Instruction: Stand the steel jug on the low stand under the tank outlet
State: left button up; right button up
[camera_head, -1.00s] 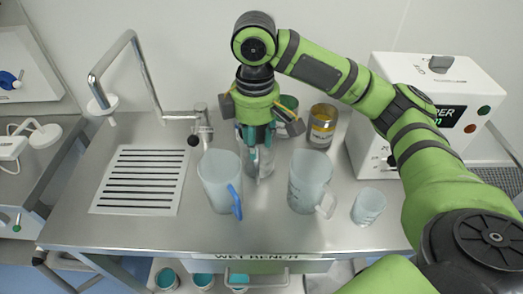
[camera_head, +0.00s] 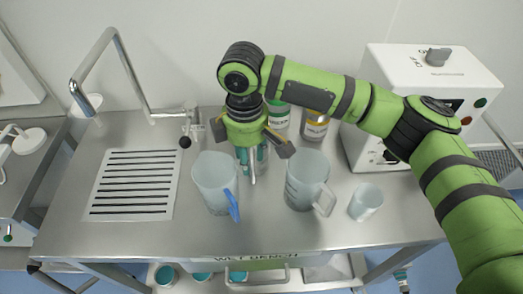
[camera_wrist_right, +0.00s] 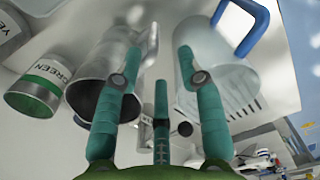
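The steel jug (camera_wrist_right: 95,72) shows in the right wrist view as a shiny metal vessel with a dark open mouth, behind my left-hand finger there. In the head view my right gripper mostly hides it. My right gripper (camera_head: 251,176) is above the bench, between a blue-handled jug (camera_head: 212,184) and a pale-handled jug (camera_head: 303,182). In the wrist view its teal fingers (camera_wrist_right: 158,52) are spread, with nothing seen held between them. I cannot tell whether a finger touches the steel jug. My left gripper is not in view. I cannot make out the tank outlet or low stand.
A green-labelled can (camera_head: 279,114) and a yellow-labelled can (camera_head: 315,126) stand behind. A small cup (camera_head: 366,202) is right of the jugs. A white powered box (camera_head: 432,75) stands at the right. A bent tap (camera_head: 137,72) rises beside the slotted drain panel (camera_head: 133,184), which is clear.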

jog(key=f+p, duration=0.1)
jog(key=f, duration=0.1)
jog(key=d+f+p, duration=0.1)
jog(key=f, duration=0.2)
jog(key=shift+w+f, duration=0.1)
jog(key=shift+f, duration=0.3)
grip_shut()
